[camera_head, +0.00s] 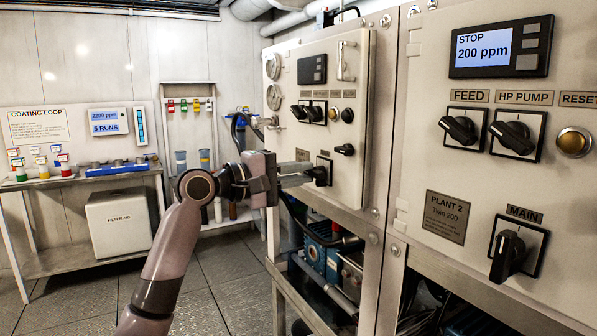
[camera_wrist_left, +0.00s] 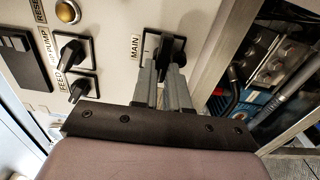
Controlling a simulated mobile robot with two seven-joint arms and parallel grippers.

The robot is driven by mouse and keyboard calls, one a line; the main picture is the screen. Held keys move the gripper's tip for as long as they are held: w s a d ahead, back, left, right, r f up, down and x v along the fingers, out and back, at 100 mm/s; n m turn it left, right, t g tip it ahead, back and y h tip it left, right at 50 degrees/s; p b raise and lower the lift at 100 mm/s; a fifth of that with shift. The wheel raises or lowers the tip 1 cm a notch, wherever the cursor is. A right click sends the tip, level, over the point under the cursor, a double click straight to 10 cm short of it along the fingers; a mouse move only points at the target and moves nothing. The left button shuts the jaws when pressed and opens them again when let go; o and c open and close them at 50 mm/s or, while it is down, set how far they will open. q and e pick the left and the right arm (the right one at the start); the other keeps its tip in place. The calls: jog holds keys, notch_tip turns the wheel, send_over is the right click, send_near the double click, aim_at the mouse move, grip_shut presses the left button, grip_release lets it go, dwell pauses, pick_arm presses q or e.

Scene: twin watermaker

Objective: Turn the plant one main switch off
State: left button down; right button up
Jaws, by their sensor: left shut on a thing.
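The plant one main switch (camera_head: 322,171) is a black rotary knob low on the farther panel in the head view. In the left wrist view the main switch (camera_wrist_left: 167,40) sits beside its MAIN label, partly covered by the fingers. My left gripper (camera_head: 303,174) reaches in from the left, facing the panel. In the wrist view the left gripper (camera_wrist_left: 165,75) has its two grey fingers on either side of the knob, shut on it. The knob's exact angle is hard to tell behind the fingers. My right gripper is out of view.
The nearer Plant 2 panel (camera_head: 459,218) has its own MAIN switch (camera_head: 509,252) and a display reading STOP, 200 ppm. Feed and HP pump knobs (camera_wrist_left: 72,52) lie left of the gripped switch in the wrist view. A bench (camera_head: 75,180) stands at the back left; floor before it is clear.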

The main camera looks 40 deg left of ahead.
pick_arm(q)
jog(key=c, duration=1.1)
grip_release()
jog(key=shift+c, duration=0.2)
jog(key=b+v, duration=0.1)
jog(key=v, duration=0.6)
